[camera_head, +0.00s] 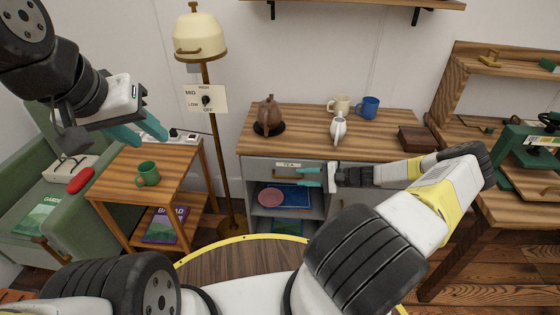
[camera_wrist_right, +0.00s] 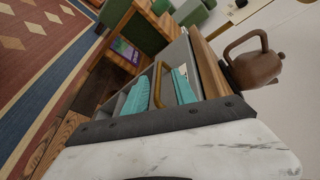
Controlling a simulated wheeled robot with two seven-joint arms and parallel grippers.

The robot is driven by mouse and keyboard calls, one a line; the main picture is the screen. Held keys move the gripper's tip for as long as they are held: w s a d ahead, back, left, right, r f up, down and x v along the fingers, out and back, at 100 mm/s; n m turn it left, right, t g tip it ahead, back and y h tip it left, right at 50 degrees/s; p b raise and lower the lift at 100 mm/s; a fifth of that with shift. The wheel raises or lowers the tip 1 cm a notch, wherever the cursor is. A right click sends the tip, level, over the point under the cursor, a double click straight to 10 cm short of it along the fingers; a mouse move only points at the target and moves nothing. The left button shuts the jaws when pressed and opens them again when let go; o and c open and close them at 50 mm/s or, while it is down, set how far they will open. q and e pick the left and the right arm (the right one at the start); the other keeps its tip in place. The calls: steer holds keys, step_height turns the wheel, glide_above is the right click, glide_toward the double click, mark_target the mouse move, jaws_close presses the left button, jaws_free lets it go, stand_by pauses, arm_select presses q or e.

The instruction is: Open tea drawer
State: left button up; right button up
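The tea drawer (camera_head: 260,167) is the grey front with a "TEA" label under the wooden counter; it looks shut. Its brass handle (camera_wrist_right: 157,84) shows in the right wrist view, between the two teal fingers of my right gripper (camera_wrist_right: 158,92). The fingers are apart, with a gap to the handle, so the grip is open. In the head view my right gripper (camera_head: 309,177) is at the drawer front, and its fingers partly hide the handle area. My left gripper (camera_head: 141,130) is raised above the small side table, empty, its teal fingers apart.
The counter (camera_head: 300,118) holds a brown teapot (camera_head: 268,116), a white jug (camera_head: 338,128), mugs and a wooden box (camera_head: 418,139). An open shelf below the drawer holds a pink plate (camera_head: 271,197). A side table with a green mug (camera_head: 148,173) and a floor lamp (camera_head: 200,38) stand left.

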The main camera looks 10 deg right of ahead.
mark_target(288, 178)
steer(key=shift+w+d+f+m+t, duration=0.1)
steer(key=shift+d+f+m+t, duration=0.15)
steer(key=shift+f+m+t, duration=0.25)
steer(key=shift+w+d+f+m+t, duration=0.1)
steer(key=shift+d+f+m+t, duration=0.15)
steer(key=shift+f, duration=0.4)
steer(key=x, duration=0.7)
steer(key=shift+w+a, duration=0.15)
steer(key=shift+a, duration=0.05)
jaws_close()
steer(key=shift+f, duration=0.1)
